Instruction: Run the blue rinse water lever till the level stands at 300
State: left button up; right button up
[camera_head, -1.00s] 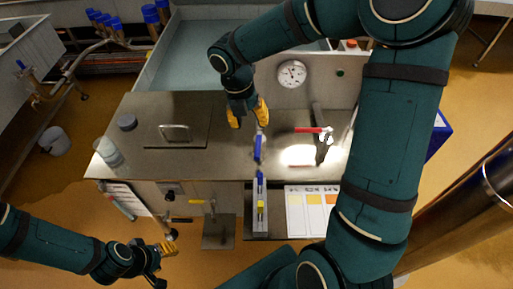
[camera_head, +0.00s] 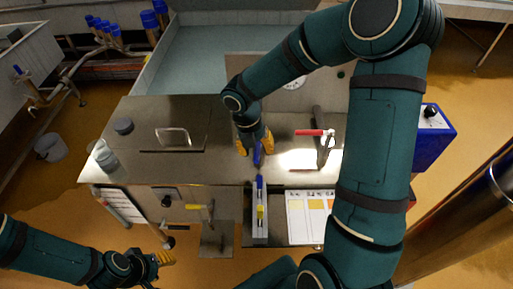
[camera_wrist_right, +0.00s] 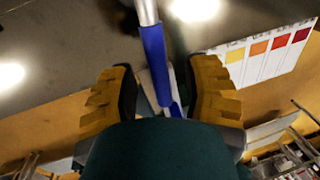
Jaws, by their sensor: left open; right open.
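In the right wrist view the blue lever handle (camera_wrist_right: 154,58) lies between the open fingers (camera_wrist_right: 166,95), with gaps on both sides. I cannot make out a level reading of 300 in either view. My left gripper (camera_head: 158,266) is open and empty, low at the left, away from the lever.
A red-handled lever (camera_head: 310,132) is to the right on the worktop. A chart with coloured squares (camera_head: 308,205) hangs below the front edge. A clear jar (camera_head: 104,156) stands at the left edge.

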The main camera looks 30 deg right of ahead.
grip_shut()
jog(key=shift+a, duration=0.15)
jog(key=w+a+m+y+p, duration=0.1)
jog(key=w+m+y+p, duration=0.2)
jog(key=m, duration=1.4)
jog(key=shift+w+a+g+p, duration=0.25)
jog(key=shift+w+p, duration=1.3)
jog(key=shift+w, duration=1.65)
jog(key=shift+d+f, duration=0.1)
jog(key=shift+d, duration=0.05)
